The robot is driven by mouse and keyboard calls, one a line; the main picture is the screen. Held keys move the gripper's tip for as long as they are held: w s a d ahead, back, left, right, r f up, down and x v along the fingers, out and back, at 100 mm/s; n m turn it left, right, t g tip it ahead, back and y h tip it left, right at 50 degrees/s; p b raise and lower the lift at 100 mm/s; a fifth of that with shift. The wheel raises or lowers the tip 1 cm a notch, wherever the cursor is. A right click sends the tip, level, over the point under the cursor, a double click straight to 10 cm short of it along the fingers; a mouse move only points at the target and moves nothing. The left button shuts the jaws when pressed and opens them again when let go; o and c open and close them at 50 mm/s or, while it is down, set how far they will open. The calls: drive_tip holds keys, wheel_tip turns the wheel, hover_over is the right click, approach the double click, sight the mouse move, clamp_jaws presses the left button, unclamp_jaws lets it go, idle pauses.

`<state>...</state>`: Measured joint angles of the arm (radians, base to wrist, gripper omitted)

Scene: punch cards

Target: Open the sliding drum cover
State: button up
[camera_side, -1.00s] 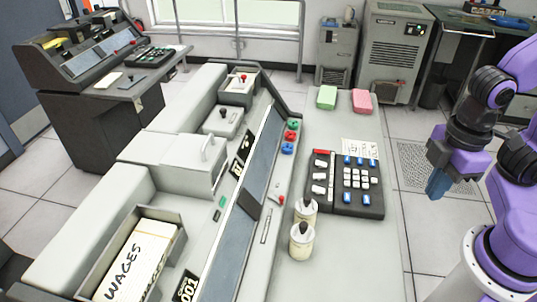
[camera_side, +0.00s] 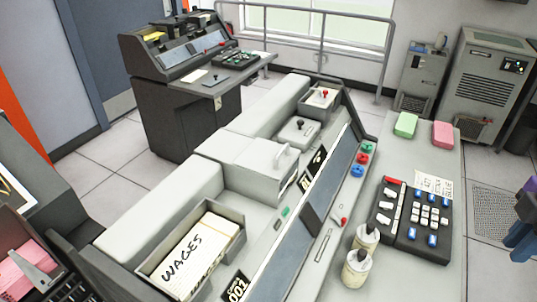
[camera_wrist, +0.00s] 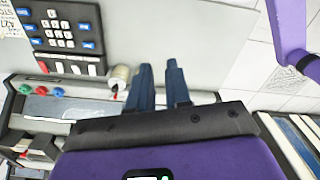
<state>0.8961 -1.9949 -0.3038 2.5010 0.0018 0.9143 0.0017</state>
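My gripper (camera_side: 524,236) is only partly in the side view, at the right edge, well apart from the cover and beyond the keypad. In the wrist view my gripper (camera_wrist: 160,72) has two dark blue fingers with a narrow gap between them and nothing held. The cover is not clearly visible there.
A card tray marked WAGES (camera_side: 240,238) is at the machine's near end. A black keypad (camera_side: 414,220), two cream cylinders (camera_side: 356,268), red, green and blue knobs (camera_side: 363,158), and green (camera_side: 405,125) and pink (camera_side: 443,134) blocks occupy the desk.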

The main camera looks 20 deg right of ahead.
drive_tip(key=shift+o, duration=1)
drive_tip(key=w+a+r+m, duration=0.4)
drive_tip(key=w+a, duration=0.4)
drive_tip(key=w, duration=0.1)
drive_tip(key=w+a+r+m, duration=0.5)
drive_tip(key=w+a, duration=0.3)
drive_tip(key=w, duration=0.1)
drive_tip(key=shift+w+r+m+y, duration=0.2)
drive_tip(key=shift+w+m+y, duration=0.05)
drive_tip(key=shift+m+y, duration=0.05)
wheel_tip(320, 180, up, 7)
drive_tip(key=m+t, duration=0.1)
drive_tip(key=m, duration=1.1)
hover_over(285, 149)
drive_tip(key=s+d, duration=0.2)
drive_tip(key=s, duration=0.1)
drive_tip(key=shift+y, duration=0.3)
drive_tip(key=w+f, duration=0.1)
drive_tip(key=f, duration=0.4)
drive_tip(key=w+a+f, duration=0.1)
drive_tip(key=f, duration=0.5)
drive_tip(key=w+a+f, duration=0.1)
drive_tip(key=f, duration=0.5)
drive_tip(key=shift+f, duration=0.2)
clamp_jaws()
